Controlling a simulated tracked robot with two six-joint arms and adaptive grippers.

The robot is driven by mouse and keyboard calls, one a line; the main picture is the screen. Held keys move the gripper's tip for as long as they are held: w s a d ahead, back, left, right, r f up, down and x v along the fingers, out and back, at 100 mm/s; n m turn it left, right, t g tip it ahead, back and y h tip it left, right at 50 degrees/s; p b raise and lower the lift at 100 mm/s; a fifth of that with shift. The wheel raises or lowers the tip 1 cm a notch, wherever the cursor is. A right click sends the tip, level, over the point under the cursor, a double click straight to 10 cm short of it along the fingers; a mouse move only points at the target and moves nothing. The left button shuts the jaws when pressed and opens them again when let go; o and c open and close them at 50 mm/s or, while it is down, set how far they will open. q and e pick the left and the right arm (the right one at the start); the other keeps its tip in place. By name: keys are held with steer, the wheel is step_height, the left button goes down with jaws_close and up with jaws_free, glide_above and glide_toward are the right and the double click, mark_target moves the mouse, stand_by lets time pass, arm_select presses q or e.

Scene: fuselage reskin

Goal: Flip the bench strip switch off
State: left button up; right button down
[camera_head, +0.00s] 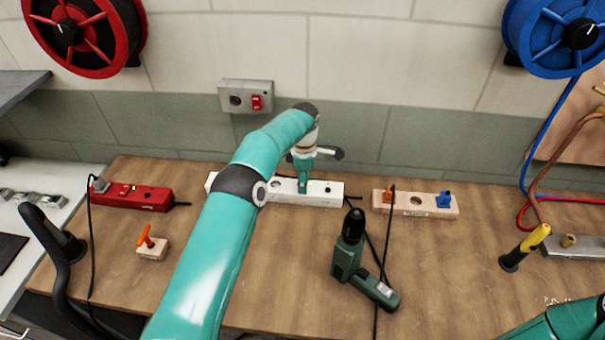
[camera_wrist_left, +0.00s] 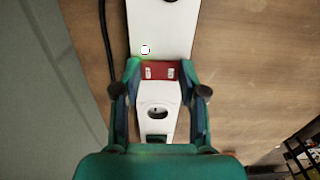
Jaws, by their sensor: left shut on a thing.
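The white bench strip (camera_head: 323,192) lies on the wooden bench near the wall, with sockets along its top. In the left wrist view the strip (camera_wrist_left: 160,20) runs top to bottom. Its red switch (camera_wrist_left: 160,71) has two white marks and sits between my fingertips. My left gripper (camera_head: 303,184) points down onto the strip; in the left wrist view the gripper (camera_wrist_left: 160,75) is shut on the red switch. The switch's tilt cannot be told. My right gripper is out of view.
A red strip (camera_head: 132,196) lies left and a wooden strip (camera_head: 415,203) right. A green drill (camera_head: 350,250) stands in front. A small block with an orange lever (camera_head: 152,246) is front left. A grey wall box (camera_head: 245,97) has a red switch.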

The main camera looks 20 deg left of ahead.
arm_select(q)
steer(key=o, duration=1.1)
steer(key=shift+o, duration=0.2)
steer(key=shift+r, duration=3.75)
steer(key=shift+f, duration=0.1)
